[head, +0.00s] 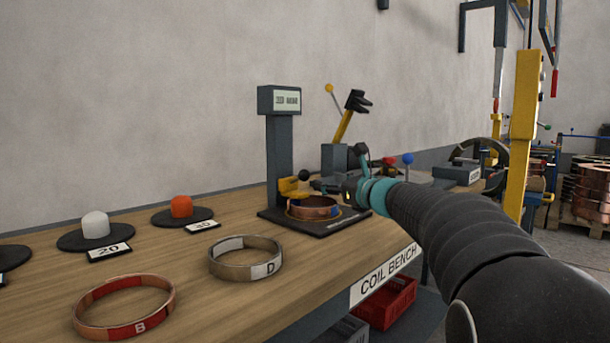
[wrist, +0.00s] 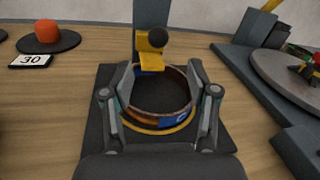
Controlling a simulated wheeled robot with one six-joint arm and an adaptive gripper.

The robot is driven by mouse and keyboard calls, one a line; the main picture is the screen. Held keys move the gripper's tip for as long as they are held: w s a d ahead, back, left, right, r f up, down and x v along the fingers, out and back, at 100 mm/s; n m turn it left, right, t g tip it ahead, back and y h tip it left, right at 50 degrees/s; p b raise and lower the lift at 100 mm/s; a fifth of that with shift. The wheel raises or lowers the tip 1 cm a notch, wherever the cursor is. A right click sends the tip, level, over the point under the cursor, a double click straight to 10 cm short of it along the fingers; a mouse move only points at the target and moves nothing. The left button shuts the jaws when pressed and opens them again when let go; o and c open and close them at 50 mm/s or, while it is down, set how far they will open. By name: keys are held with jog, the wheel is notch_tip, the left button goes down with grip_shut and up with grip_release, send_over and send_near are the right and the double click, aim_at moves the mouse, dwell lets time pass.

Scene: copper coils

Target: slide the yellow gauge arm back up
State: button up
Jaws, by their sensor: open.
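The yellow gauge arm (head: 292,187) is low on the grey gauge column (head: 280,150), with a black ball knob (head: 304,175). In the wrist view the yellow arm (wrist: 151,60) and knob (wrist: 158,38) are at the far rim of a copper coil ring (head: 314,207); whether the arm touches it I cannot tell. The ring has a blue label and sits on a yellow circle on the black base plate (head: 285,222). My gripper (wrist: 162,80) is open, its fingers at the ring's left and right sides, nearer to me than the arm. Finger contact with the ring is unclear.
Ring D (head: 246,258) and ring B (head: 125,307) lie on the wooden bench at the left. A white knob (head: 95,224) and an orange knob (head: 181,206) stand on black discs. Behind the gauge is a yellow-and-black clamp (head: 345,120). A red crate (head: 386,303) sits below.

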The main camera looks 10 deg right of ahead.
aim_at(307, 175)
jog(key=p+x, duration=0.1)
jog(key=x, duration=1)
jog(key=shift+a, duration=0.15)
grip_shut()
